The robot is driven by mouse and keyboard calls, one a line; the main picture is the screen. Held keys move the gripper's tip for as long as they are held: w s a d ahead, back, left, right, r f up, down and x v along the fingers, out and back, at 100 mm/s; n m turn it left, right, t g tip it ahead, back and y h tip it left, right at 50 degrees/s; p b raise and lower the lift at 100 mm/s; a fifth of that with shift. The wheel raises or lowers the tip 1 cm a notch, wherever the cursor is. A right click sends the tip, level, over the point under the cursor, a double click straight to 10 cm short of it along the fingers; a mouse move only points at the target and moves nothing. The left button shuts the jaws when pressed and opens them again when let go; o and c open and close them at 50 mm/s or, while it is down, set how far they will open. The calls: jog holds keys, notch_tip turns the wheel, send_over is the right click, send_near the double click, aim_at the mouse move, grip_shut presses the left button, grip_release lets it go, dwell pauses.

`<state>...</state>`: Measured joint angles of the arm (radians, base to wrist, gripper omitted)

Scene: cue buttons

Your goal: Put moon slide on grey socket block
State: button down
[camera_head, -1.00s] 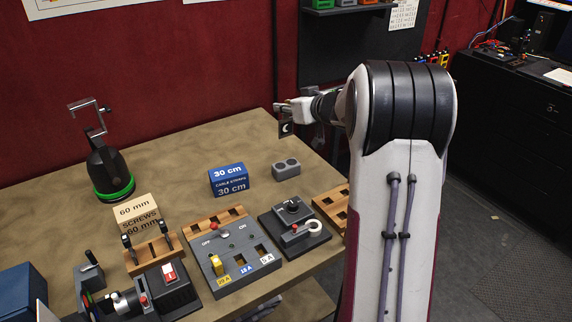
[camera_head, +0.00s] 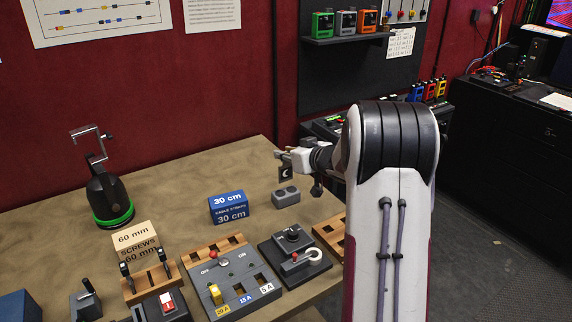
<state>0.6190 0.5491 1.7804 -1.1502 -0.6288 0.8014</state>
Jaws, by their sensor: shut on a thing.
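My gripper (camera_head: 283,156) is near the back right of the table, shut on the moon slide (camera_head: 285,173), a small dark plate with a white crescent. The slide hangs from the jaws just above and behind the grey socket block (camera_head: 286,197). In this view its lower edge shows close to the block's top; I cannot tell whether they touch. The block is small and grey with two round dark holes on its top.
A blue cable-straps box (camera_head: 229,207) stands left of the block. In front are a grey switch panel (camera_head: 243,290), a dark lever unit (camera_head: 295,257) and a wooden rack (camera_head: 330,232). A screws box (camera_head: 135,241) and a green-ringed black device (camera_head: 109,199) stand left. The table's back middle is clear.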

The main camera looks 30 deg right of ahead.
aim_at(287, 163)
jog(key=shift+f, duration=1.85)
jog(key=shift+f, duration=0.15)
jog(key=c, duration=1.8)
grip_release()
jog(key=shift+c, duration=0.2)
jog(key=shift+r, duration=0.2)
jog(key=v, duration=1.2)
